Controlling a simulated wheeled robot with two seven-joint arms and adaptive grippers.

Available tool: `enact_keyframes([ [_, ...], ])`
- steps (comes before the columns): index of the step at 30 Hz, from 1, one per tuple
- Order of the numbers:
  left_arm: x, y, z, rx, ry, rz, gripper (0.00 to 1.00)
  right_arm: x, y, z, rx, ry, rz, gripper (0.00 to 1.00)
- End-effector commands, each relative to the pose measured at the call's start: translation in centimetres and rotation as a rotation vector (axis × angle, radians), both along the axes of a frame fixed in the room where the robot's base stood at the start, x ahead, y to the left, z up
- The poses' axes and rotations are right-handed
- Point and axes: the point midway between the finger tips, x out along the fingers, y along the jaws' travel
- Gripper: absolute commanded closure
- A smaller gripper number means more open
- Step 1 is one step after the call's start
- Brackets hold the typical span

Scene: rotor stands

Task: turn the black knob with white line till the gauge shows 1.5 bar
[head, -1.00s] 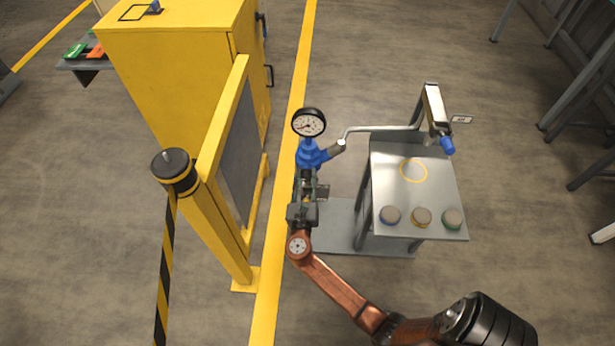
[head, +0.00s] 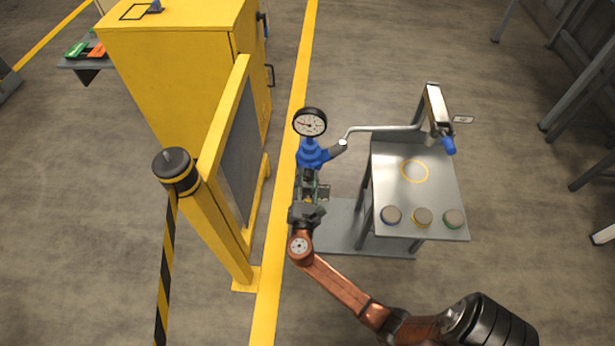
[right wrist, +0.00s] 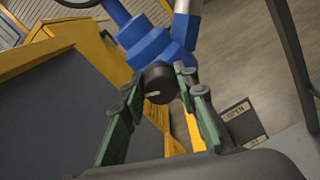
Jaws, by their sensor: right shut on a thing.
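The black knob with a white line (right wrist: 159,82) sits on the front of the blue regulator (right wrist: 152,45) in the right wrist view. My right gripper (right wrist: 159,86) is shut on the knob, one finger on each side. The white line is near level, tilted slightly. In the head view the same right gripper (head: 309,178) reaches the blue regulator (head: 311,153) and hides the knob. The round white gauge (head: 310,122) stands above the regulator. Its thin needle appears to point left; the numbers are too small to read. My left gripper is out of view.
A grey stand (head: 410,185) with several round buttons is right of the regulator, joined by a pipe (head: 383,129). A yellow framed panel (head: 225,170) and a yellow cabinet (head: 175,70) are on the left. A sign marked OPEN (right wrist: 238,117) lies low right in the right wrist view.

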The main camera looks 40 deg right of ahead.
Motion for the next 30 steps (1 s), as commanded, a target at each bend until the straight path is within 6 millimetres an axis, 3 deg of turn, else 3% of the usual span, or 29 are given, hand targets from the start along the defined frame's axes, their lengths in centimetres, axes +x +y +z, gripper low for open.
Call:
enact_keyframes([
  [12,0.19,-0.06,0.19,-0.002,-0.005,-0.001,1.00,-0.04,0.02,-0.14,0.006,-0.003,0.000,0.97],
  [13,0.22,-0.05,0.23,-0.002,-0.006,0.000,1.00,-0.04,0.02,-0.14,0.005,-0.002,0.000,0.70],
  [15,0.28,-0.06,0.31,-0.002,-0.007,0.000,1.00,-0.04,0.02,-0.12,0.005,-0.002,0.000,0.66],
  [20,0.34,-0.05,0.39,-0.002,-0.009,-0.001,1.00,-0.02,0.01,-0.07,0.004,-0.003,-0.001,0.55],
  [30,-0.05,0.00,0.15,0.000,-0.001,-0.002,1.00,-0.29,0.32,-0.06,0.004,-0.003,0.000,0.54],
])
